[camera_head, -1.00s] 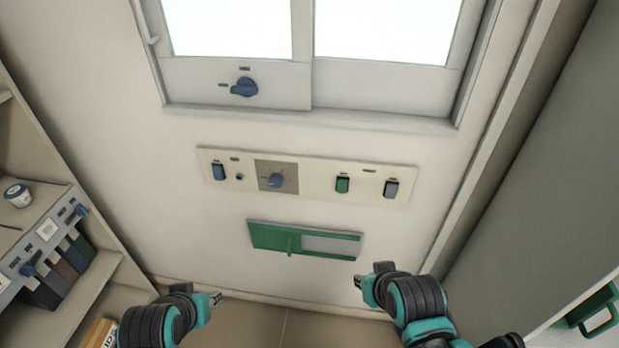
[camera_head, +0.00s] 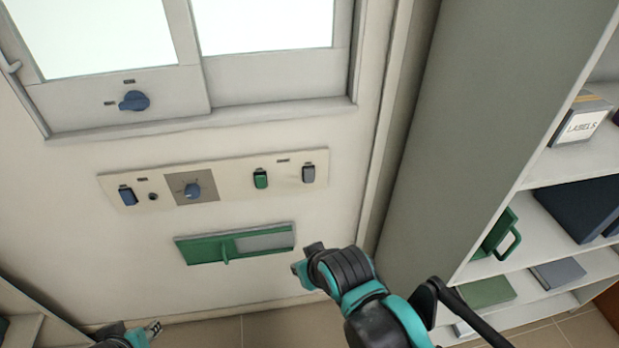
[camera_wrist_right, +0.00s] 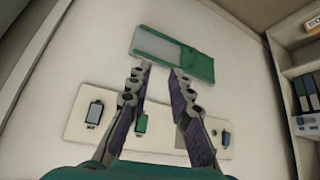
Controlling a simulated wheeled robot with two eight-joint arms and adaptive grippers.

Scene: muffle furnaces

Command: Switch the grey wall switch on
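The grey switch (camera_head: 308,173) is at the right end of a pale wall panel (camera_head: 228,170), right of the green switch (camera_head: 261,178). In the right wrist view the panel is turned over, and the grey switch (camera_wrist_right: 93,112) is at its left end. My right gripper (camera_head: 297,268) is below the panel, near the right end of the green sliding plate, apart from the switch. Its fingers (camera_wrist_right: 160,70) are spread and empty in the wrist view. My left gripper (camera_head: 153,328) is low at the bottom left, far from the switch; its finger gap is too small to judge.
A tall grey cabinet side (camera_head: 440,120) and shelves stand to the right.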

